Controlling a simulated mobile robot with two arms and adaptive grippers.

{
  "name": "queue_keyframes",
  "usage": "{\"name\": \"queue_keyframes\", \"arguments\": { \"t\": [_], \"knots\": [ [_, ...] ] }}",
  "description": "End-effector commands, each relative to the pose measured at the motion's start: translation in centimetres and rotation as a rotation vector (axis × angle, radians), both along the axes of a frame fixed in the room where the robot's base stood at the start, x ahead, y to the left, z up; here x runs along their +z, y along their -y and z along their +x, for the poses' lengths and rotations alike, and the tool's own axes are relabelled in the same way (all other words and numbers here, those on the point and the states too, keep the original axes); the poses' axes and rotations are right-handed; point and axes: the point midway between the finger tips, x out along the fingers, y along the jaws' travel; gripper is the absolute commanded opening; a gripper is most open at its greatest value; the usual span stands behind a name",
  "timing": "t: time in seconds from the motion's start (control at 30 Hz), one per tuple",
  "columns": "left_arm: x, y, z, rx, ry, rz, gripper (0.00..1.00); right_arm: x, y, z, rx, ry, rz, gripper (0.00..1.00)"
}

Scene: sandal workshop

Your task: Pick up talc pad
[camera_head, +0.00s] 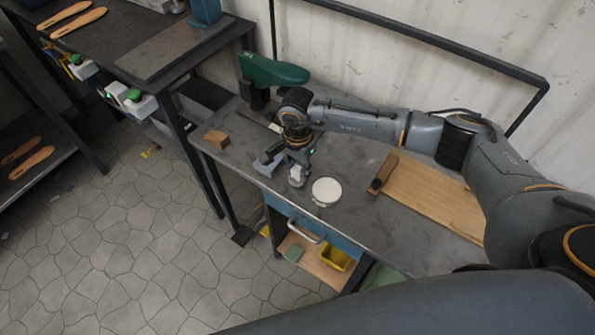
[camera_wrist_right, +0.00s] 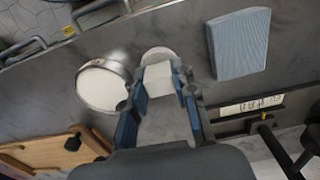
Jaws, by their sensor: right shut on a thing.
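The talc pad (camera_wrist_right: 158,74) is a small white block with a rounded pale part at its far end, seen in the right wrist view. My right gripper (camera_wrist_right: 161,88) is shut on it, one finger on each side. In the head view my right gripper (camera_head: 298,168) points down over the workbench with the pale pad (camera_head: 297,180) at its tips. I cannot tell whether the pad touches the bench top. A round dish of white powder (camera_head: 326,191) stands just right of it; it also shows left of the pad in the right wrist view (camera_wrist_right: 102,88). My left gripper is not in view.
A blue-grey block (camera_wrist_right: 240,43) lies beside the gripper. A wooden board (camera_head: 435,198) with a brown tool lies to the right. A green shoe form (camera_head: 273,71) stands behind, a small wooden block (camera_head: 216,139) lies left. The bench's front edge is close.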

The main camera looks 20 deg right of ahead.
Motion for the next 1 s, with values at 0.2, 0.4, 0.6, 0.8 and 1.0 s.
{"name": "queue_keyframes", "arguments": {
  "t": [0.2, 0.4, 0.6, 0.8, 1.0],
  "knots": [
    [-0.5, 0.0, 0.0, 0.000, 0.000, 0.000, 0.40, 2.9, -0.1, -0.1, 0.002, 0.005, 0.002, 0.00],
    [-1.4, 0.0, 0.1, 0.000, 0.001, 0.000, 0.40, 7.0, -1.0, -3.7, 0.006, 0.007, 0.003, 0.00],
    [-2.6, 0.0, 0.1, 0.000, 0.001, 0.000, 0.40, 9.8, -2.3, -8.3, 0.007, 0.004, 0.002, 0.00],
    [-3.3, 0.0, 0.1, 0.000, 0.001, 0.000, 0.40, 11.5, -3.2, -11.8, 0.004, 0.003, 0.001, 0.00],
    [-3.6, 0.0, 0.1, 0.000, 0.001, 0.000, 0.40, 12.3, -3.6, -13.3, 0.001, 0.001, 0.000, 0.00]
  ]
}}
